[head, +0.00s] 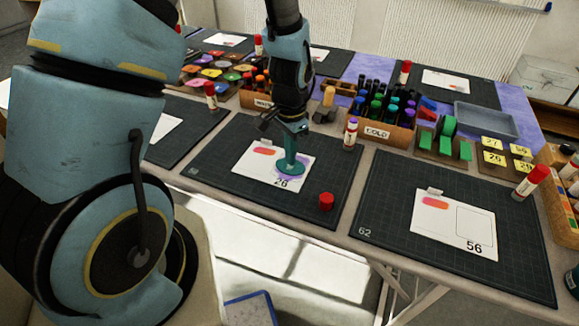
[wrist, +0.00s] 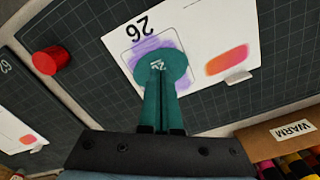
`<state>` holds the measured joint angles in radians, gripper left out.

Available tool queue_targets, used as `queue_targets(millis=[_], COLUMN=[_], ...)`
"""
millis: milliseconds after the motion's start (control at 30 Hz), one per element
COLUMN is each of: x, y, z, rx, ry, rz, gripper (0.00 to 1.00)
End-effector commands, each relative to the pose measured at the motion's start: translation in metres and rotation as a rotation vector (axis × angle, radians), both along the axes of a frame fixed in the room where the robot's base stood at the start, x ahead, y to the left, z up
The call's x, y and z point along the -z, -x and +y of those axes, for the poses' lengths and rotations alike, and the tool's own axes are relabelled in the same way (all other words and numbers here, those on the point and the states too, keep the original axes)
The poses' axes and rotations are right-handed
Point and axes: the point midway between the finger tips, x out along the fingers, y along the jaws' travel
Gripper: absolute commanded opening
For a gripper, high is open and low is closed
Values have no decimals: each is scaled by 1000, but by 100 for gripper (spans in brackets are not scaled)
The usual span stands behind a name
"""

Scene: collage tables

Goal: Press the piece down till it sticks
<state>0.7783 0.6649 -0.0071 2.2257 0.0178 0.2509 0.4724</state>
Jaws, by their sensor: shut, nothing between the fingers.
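The piece is a teal oval (wrist: 178,62) with small pale markings. It lies on the purple patch (wrist: 142,52) inside the outlined box of the white card numbered 26 (head: 245,160). It also shows in the head view (head: 301,168), with purple around its edge. My gripper (wrist: 159,72) is shut, with nothing between its teal fingers. It points down at the piece in the head view (head: 290,160), and its tips appear to touch the piece's top. The fingers hide part of the piece. Whether it is stuck cannot be seen.
A red cap (head: 326,201) stands on the dark mat (head: 225,150) right of the card. A glue stick (head: 350,133) stands near the mat's back right corner, by the COLD crate (head: 385,135). Another mat with card 56 (head: 455,222) is to the right.

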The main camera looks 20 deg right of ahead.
Motion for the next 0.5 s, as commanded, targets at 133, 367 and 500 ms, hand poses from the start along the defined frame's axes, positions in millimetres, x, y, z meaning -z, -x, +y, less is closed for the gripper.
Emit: queue_targets(millis=[133,367,500], x=[4,8,11], y=[0,0,0], z=[0,0,0], rx=[0,0,0], ry=[0,0,0], rz=[0,0,0], gripper=[0,0,0])
